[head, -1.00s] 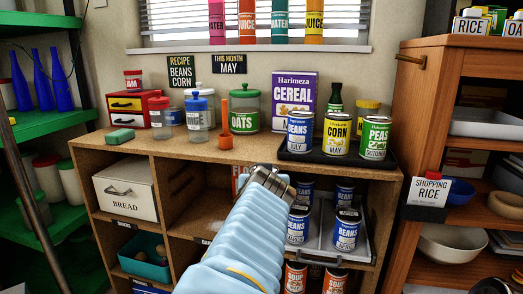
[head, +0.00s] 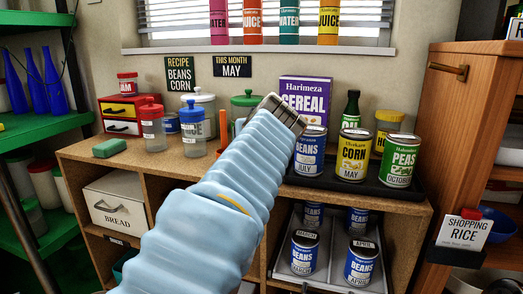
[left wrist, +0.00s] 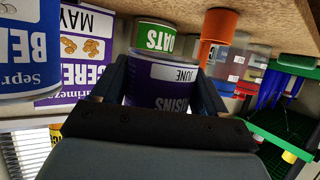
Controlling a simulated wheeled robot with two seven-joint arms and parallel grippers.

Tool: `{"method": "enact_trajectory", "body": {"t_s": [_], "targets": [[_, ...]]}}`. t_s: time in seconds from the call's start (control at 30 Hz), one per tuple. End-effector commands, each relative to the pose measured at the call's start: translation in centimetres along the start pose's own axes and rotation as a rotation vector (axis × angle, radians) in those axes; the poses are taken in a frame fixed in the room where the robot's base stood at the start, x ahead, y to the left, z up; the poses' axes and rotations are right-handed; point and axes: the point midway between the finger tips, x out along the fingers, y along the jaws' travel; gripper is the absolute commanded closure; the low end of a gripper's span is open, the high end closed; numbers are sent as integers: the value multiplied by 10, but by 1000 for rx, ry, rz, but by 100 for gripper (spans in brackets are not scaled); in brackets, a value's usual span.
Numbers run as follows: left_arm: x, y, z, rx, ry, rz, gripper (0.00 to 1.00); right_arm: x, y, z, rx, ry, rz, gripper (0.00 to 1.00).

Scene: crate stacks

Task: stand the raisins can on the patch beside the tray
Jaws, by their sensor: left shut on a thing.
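The raisins can (left wrist: 160,88), purple with a pale band reading JUNE, is between the fingers of my left gripper (left wrist: 160,76) in the left wrist view, where the scene appears upside down. In the head view my left gripper (head: 281,112) is at the front of the countertop, left of the dark tray (head: 340,187), and the can is hidden. The tray holds the beans (head: 308,155), corn (head: 352,158) and peas (head: 400,162) cans. A grey tray (head: 322,262) with several blue beans cans is in the compartment below. I cannot make out the patch.
The cereal box (head: 303,90), oil bottle (head: 350,110) and a yellow-lidded jar (head: 388,124) stand behind the tray. Lidded bottles (head: 193,130) and a green sponge (head: 109,148) are on the left. A wooden cabinet (head: 455,130) closes off the right.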

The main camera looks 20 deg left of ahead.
Motion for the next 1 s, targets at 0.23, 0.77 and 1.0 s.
{"method": "enact_trajectory", "body": {"t_s": [0.23, 0.77, 1.0], "targets": [[22, 12, 15, 1, 2, 0, 66, -3, -1, 0, 0, 0, 0, 57], [41, 16, 48, 0, 2, 1, 66, -4, -2, 0, -1, -1, 0, 57], [42, 16, 51, 0, 0, 1, 12, -1, 0, 0, 0, 0, 0, 57]]}}
